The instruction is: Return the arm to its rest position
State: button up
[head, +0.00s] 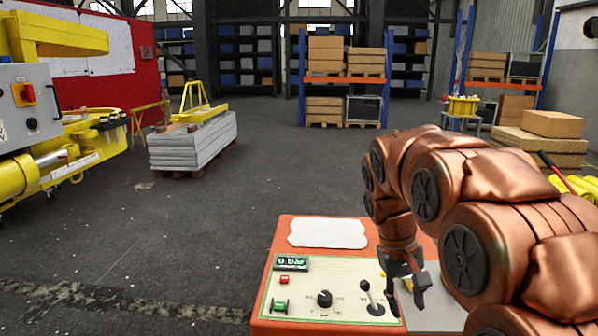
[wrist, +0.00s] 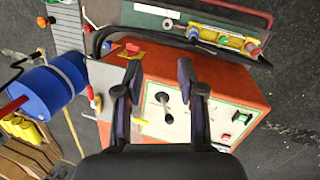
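My copper-coloured arm (head: 430,180) reaches in from the right in the head view and bends down over an orange control box. My gripper (head: 405,288) points down above the right part of the box's panel. In the wrist view my gripper (wrist: 158,75) has its two dark fingers spread apart, with nothing between them. The control panel (head: 320,285) carries a display reading "0 bar", a red button (head: 284,279), a green switch (head: 280,305), a black knob (head: 324,299) and a black lever (head: 371,297). The lever (wrist: 164,102) shows between the fingers in the wrist view, below them.
A blue drum (wrist: 48,88) and yellow cylinders (wrist: 28,130) lie left in the wrist view. A yellow machine (head: 45,150) stands left in the head view. A pallet stack (head: 193,142) and shelves (head: 345,85) stand farther back. The floor between is clear.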

jog(key=s+a+f+y, duration=0.1)
jog(key=s+f, duration=0.2)
jog(key=s, duration=1.1)
jog(key=s+a+f+m+y+p, duration=0.1)
jog(key=s+f, duration=0.2)
jog(key=s, duration=1)
jog(key=shift+s+a+y, duration=0.25)
jog(key=shift+s+y, duration=0.05)
jog(key=shift+s, duration=0.1)
